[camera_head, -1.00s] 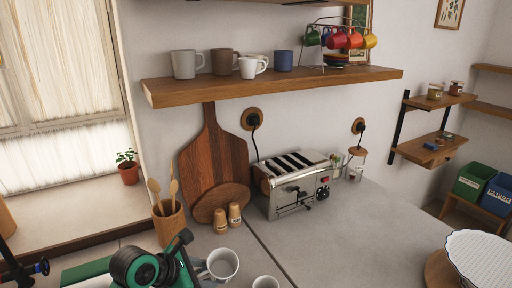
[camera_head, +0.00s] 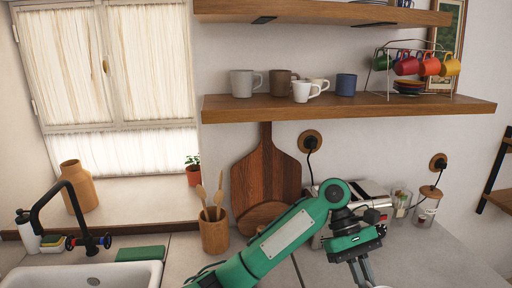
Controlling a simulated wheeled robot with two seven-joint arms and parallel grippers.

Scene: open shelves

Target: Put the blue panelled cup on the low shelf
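The low shelf (camera_head: 345,107) is the lower of two wooden wall shelves. A plain-looking dark blue cup (camera_head: 346,84) stands upright on it, right of the white cups; I cannot tell whether it is panelled. No other blue cup shows clearly. My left arm comes up from the bottom and bends at a raised green elbow in front of the toaster. My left gripper (camera_head: 362,275) points down over the counter at the bottom edge. My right gripper is out of view.
Grey (camera_head: 242,83), brown (camera_head: 280,82) and white (camera_head: 305,91) cups line the low shelf's left half. A rack of coloured mugs (camera_head: 407,65) fills its right part. The upper shelf (camera_head: 320,13) hangs above. A utensil pot (camera_head: 214,231) stands on the counter.

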